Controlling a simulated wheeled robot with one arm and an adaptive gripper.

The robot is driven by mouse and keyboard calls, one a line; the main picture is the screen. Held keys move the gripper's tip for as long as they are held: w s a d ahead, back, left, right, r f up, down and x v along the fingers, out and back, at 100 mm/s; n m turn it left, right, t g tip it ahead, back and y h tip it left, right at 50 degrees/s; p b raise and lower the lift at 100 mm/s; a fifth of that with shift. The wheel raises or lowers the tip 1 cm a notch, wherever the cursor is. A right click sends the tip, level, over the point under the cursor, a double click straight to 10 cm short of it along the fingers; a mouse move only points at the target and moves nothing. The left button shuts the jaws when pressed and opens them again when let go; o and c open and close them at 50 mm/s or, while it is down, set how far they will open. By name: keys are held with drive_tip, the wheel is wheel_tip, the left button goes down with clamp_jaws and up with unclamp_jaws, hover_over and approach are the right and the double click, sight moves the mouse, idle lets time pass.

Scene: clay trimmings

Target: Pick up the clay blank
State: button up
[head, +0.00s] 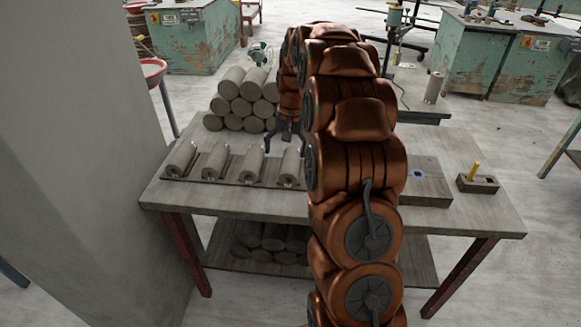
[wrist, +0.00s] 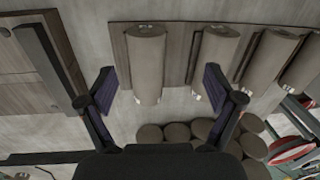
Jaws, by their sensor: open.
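Several grey-brown cylindrical clay blanks lie in a row on a low dark rack (head: 233,181) on the workbench. My gripper (head: 286,140) is open and empty above the rightmost clay blank (head: 289,167) of that row, partly hidden by my arm. In the wrist view that clay blank (wrist: 147,60) shows lengthwise between the two spread fingers of my gripper (wrist: 160,88). Neither finger appears to touch it. The neighbouring blank (wrist: 215,58) lies just beyond the right finger in that view.
A stack of clay cylinders (head: 238,104) stands behind the row, close to my gripper. To the right on the workbench (head: 250,201) are a flat board (head: 425,190) and a small block with a yellow peg (head: 477,183). More cylinders lie on the lower shelf. A grey wall borders the left.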

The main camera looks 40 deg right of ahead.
sight(291, 165)
drive_tip(key=shift+m, duration=0.4)
drive_tip(key=d, duration=0.1)
drive_tip(key=w+d+f, duration=0.2)
drive_tip(key=d, duration=0.1)
drive_tip(key=shift+f, duration=0.2)
wheel_tip(291, 165, down, 2)
drive_tip(key=shift+a+f+p, duration=0.1)
drive_tip(key=shift+a+p, duration=0.05)
drive_tip(key=shift+p, duration=0.15)
drive_tip(key=shift+s+a+f+p, duration=0.15)
drive_tip(key=shift+f+p, duration=0.1)
drive_tip(key=shift+f, duration=0.2)
drive_tip(key=shift+s+a+f+p, duration=0.15)
drive_tip(key=shift+f+p, duration=0.05)
drive_tip(key=shift+f, duration=0.25)
drive_tip(key=shift+a+f+p, duration=0.15)
drive_tip(key=shift+f+p, duration=0.1)
drive_tip(key=shift+f, duration=0.65)
drive_tip(key=shift+a+f+p, duration=0.15)
drive_tip(key=shift+f+p, duration=0.1)
drive_tip(key=shift+f, duration=0.65)
clamp_jaws()
